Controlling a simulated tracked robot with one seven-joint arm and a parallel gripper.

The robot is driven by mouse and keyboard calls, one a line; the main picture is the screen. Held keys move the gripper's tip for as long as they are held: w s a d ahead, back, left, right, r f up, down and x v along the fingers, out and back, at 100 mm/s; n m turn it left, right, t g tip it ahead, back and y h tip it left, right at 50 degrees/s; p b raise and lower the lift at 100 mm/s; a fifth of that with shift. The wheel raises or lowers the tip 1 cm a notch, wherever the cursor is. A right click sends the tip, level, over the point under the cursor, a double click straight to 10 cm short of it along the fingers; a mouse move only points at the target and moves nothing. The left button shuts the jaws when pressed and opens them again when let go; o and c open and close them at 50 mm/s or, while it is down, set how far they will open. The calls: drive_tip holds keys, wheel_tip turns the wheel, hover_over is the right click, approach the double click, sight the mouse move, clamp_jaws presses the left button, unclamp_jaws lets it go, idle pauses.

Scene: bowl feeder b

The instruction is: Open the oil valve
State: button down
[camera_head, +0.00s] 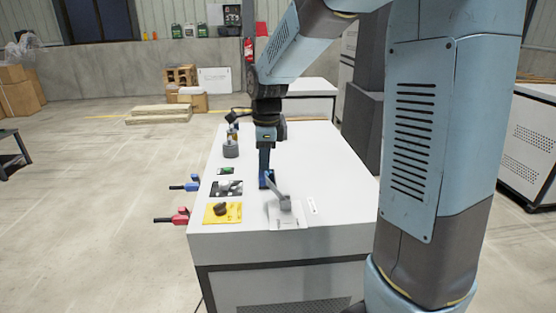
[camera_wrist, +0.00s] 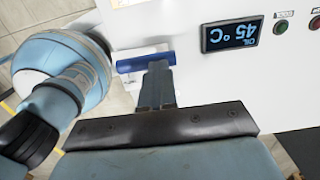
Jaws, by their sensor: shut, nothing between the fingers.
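A grey lever (camera_head: 277,187) rises at a slant from a grey mount on the white cabinet top (camera_head: 335,170). Its upper end meets a blue grip, which the wrist view shows as a blue bar (camera_wrist: 132,64). My gripper (camera_head: 266,182) points down at that end, its fingers shut and empty. In the wrist view the fingertips (camera_wrist: 158,68) are right at the bar, overlapping its right part; I cannot tell whether they touch. A black display (camera_wrist: 243,34) reads "OIL 45 °C" upside down. No label names the lever itself.
A red-handled valve (camera_head: 180,216) and a blue-handled valve (camera_head: 192,184) stick out from the cabinet's left side. A yellow plate with a dark knob (camera_head: 221,209) lies left of the lever. A green button (camera_wrist: 281,29) and a red button (camera_wrist: 314,23) sit beside the display.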

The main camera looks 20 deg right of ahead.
drive_tip(key=shift+s+f, duration=0.1)
wheel_tip(320, 180, up, 13)
drive_tip(key=d, duration=0.2)
drive_tip(key=shift+d, duration=0.2)
drive_tip(key=shift+s, duration=0.15)
idle(0.4)
drive_tip(key=s+d+f+n+t, duration=0.1)
drive_tip(key=s+d+n+t, duration=0.1)
drive_tip(key=s+n, duration=0.8)
drive_tip(key=s+d+f+n+t, duration=0.1)
drive_tip(key=s+d+n+t, duration=0.2)
drive_tip(key=s+n, duration=0.6)
drive_tip(key=shift+s+d+f+n+h, duration=0.3)
drive_tip(key=shift+s+d+n, duration=0.1)
drive_tip(key=shift+s+d, duration=0.9)
